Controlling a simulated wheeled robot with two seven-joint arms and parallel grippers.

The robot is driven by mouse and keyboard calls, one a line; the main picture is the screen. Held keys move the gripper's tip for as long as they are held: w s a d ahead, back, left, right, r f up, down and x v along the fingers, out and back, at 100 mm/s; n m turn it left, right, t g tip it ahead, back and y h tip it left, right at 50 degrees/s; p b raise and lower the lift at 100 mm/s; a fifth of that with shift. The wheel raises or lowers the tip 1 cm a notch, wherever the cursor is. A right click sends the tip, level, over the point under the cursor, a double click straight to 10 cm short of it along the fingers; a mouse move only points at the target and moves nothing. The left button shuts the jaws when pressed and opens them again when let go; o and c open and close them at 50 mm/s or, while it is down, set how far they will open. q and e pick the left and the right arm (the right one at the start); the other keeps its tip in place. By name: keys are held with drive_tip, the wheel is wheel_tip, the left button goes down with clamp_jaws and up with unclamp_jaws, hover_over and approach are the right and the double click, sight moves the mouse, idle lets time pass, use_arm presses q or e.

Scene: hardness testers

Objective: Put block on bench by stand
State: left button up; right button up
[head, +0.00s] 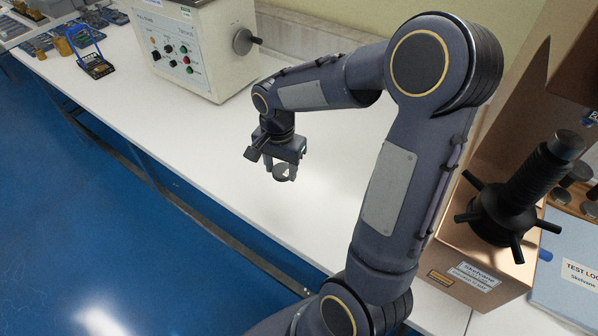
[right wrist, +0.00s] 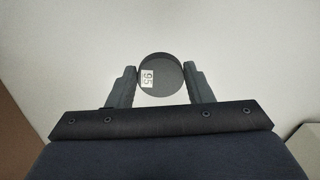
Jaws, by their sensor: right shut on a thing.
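The block is a round, dark grey disc (head: 284,173) with a small white label reading 95; it also shows in the right wrist view (right wrist: 161,75). My right gripper (head: 281,163) is shut on it, one finger at each side, as the right wrist view (right wrist: 161,85) shows. The gripper points down over the bare white bench (head: 220,150). I cannot tell whether the block touches the bench top. A blue-framed stand (head: 92,62) is on the bench at the far left. My left gripper is out of view.
A cream machine with knobs and a side handwheel (head: 190,50) stands at the back. A copper-coloured tester (head: 465,262) with a black spindle and spoked wheel stands at the right, beside a blue test log (head: 572,285). The bench between the machines is clear.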

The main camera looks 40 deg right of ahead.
hover_over(299, 185)
drive_tip(key=f, duration=0.5)
drive_tip(key=shift+a+f, duration=0.25)
drive_tip(key=shift+a, duration=0.1)
drive_tip(key=f, duration=0.4)
drive_tip(key=shift+d, duration=0.4)
drive_tip(key=shift+f, duration=0.1)
drive_tip(key=shift+f, duration=0.15)
drive_tip(key=o, duration=1.1)
drive_tip(key=shift+o, duration=0.2)
